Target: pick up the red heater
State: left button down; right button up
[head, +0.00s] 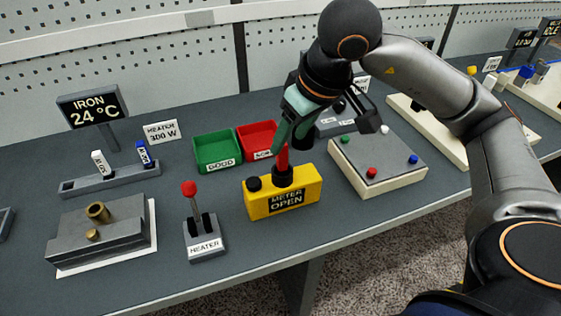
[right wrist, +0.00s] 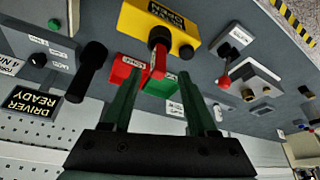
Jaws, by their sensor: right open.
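The red heater (head: 282,160) is a slim red rod standing upright in the black socket on top of the yellow meter (head: 312,187), whose label reads "METER OPEN". My right gripper (head: 283,138) is directly above it, pointing down. In the right wrist view the gripper (right wrist: 160,76) is open, with a finger on each side of the line to the red heater (right wrist: 158,62). The heater's upper end lies near the level of the fingertips; I cannot tell whether it touches a finger. My left gripper is not in view.
A green tray (head: 217,151) and a red tray (head: 257,138) lie behind the meter. A lever box (head: 206,243) with a red knob stands left. A rack (head: 108,179) holds a white and a blue heater. A button panel (head: 378,160) stands right.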

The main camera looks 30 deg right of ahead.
aim_at(286, 147)
jog(key=x, duration=0.6)
jog(key=shift+w+f, duration=0.2)
jog(key=shift+f, duration=0.05)
grip_shut()
dwell(0.4)
